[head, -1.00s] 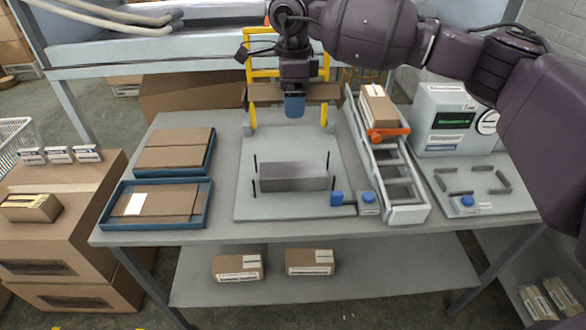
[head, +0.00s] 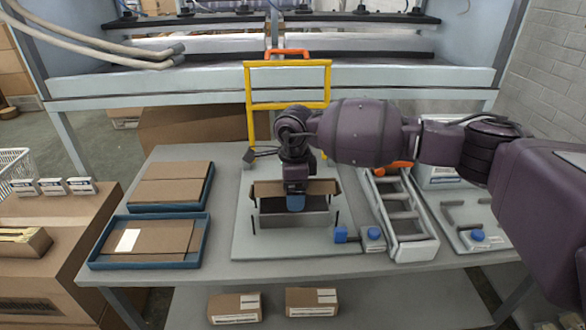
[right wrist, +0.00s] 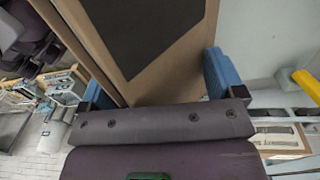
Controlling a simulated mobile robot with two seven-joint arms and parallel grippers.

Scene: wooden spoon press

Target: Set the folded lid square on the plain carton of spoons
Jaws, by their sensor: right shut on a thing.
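A brown folded cardboard lid (head: 322,187) hangs from my right gripper (head: 296,201), over the middle of the grey base plate. In the right wrist view the lid (right wrist: 180,66), with a dark patch on it, sits between the blue fingertips (right wrist: 158,82). Directly below it is a grey box-like body (head: 272,221) between thin black posts; I cannot tell for sure that it is the plain carton. The lid and arm hide its top, so contact, squareness and any spoons cannot be seen. My left gripper is not in view.
A yellow frame (head: 288,106) stands behind the base plate. Blue trays (head: 150,265) with flat cardboard lie at left. A blue-knobbed clamp (head: 374,234) and a grey ladder-like rack (head: 412,222) are close on the right. Two cartons (head: 235,307) rest on the lower shelf.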

